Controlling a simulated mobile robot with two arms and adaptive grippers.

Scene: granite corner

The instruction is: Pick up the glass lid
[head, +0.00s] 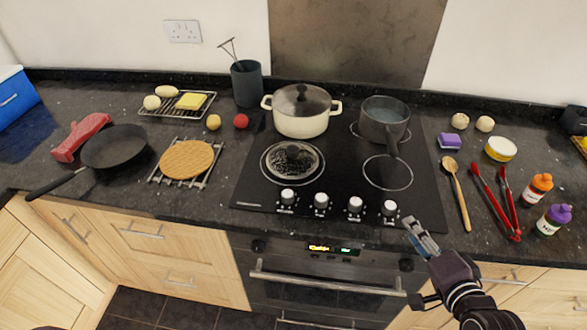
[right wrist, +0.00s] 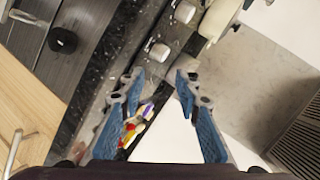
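A clear round glass lid with a dark knob (head: 291,161) lies flat on the front left ring of the black hob. Another glass lid (head: 302,94) with a dark knob sits on the cream pot (head: 300,123) at the back left of the hob. My right gripper (head: 416,236) is in front of the hob's front right corner, well to the right of both lids and apart from them. In the right wrist view its two blue fingers (right wrist: 160,84) stand apart with nothing held between them. My left gripper is not in view.
A dark grey saucepan (head: 384,121) stands at the hob's back right, its handle pointing forward. Control knobs (head: 321,201) line the hob's front. A wooden spoon (head: 457,193), red tongs (head: 490,201) and sauce bottles (head: 553,219) lie or stand right. A frying pan (head: 114,149) is left.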

